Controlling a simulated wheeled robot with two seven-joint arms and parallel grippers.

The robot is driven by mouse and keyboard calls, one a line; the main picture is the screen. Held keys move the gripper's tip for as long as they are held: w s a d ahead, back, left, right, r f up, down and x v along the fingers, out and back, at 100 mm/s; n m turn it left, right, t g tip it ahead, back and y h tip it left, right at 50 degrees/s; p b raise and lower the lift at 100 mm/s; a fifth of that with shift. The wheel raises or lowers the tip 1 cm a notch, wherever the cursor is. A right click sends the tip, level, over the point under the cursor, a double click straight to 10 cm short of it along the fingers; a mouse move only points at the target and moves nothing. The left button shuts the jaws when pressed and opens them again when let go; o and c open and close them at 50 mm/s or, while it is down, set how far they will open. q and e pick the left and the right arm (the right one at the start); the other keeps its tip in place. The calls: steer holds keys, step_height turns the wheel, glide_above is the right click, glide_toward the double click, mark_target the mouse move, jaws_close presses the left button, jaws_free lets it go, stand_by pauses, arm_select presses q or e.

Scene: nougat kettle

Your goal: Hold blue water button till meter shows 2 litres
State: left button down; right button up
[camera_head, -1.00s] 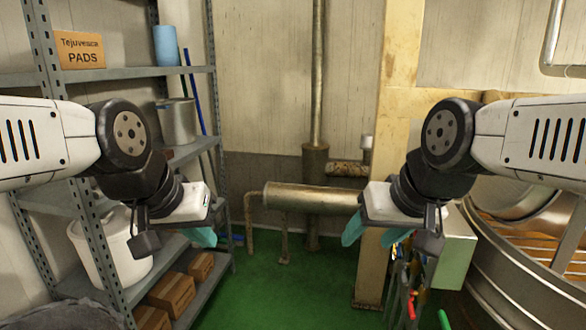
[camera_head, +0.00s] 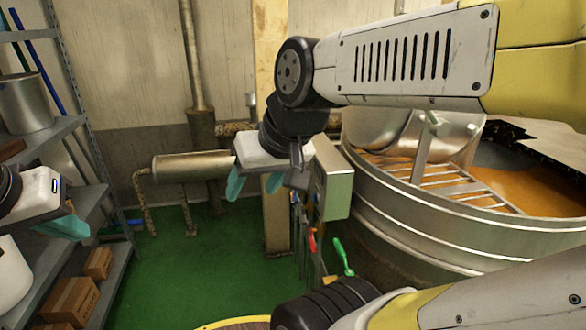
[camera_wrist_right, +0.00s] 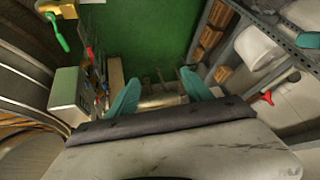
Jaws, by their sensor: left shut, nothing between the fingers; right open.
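A pale grey-green control box (camera_head: 335,182) stands beside the big metal kettle (camera_head: 400,215). The box also shows in the right wrist view (camera_wrist_right: 68,92). Its narrow front has small details, but I cannot make out a blue water button or a meter reading. My right gripper (camera_head: 255,185) is open and empty, left of the box in the head view and apart from it; its teal fingers are spread in the right wrist view (camera_wrist_right: 160,88). My left gripper (camera_head: 65,228) is shut and empty at the left edge, in front of the shelves.
A green-handled lever (camera_head: 343,256) and a red handle (camera_head: 312,240) are below the box. A metal shelf rack (camera_head: 110,255) with cardboard boxes (camera_head: 72,300) stands left. A horizontal pipe tank (camera_head: 195,165) runs along the back wall. Green floor (camera_head: 170,265) between is clear.

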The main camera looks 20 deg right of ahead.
steer(key=shift+c, duration=0.5)
jaws_close()
stand_by(1.1)
